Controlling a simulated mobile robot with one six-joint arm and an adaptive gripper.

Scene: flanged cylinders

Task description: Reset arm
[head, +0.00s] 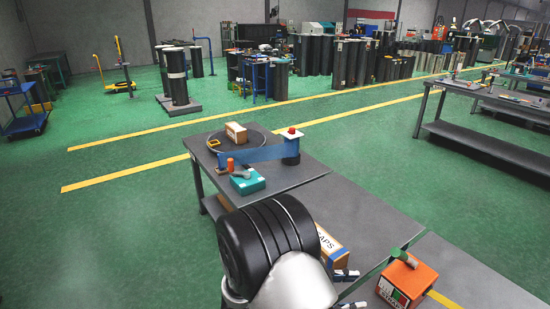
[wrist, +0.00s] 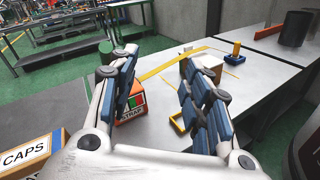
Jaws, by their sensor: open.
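My gripper (wrist: 163,67) is open in the wrist view, with its two blue-padded fingers spread apart and nothing between the pads. It is above the grey worktable (wrist: 155,132), and the orange box (wrist: 133,104) with a dark green top part shows behind and beside the left finger. In the head view my gripper (head: 347,288) shows only in part at the bottom, left of the orange box (head: 408,278). My own arm hides much of it there.
A box marked CAPS (head: 328,240) sits beside my arm; it also shows in the wrist view (wrist: 28,157). Black flanged cylinders (head: 178,78) stand across the open green floor.

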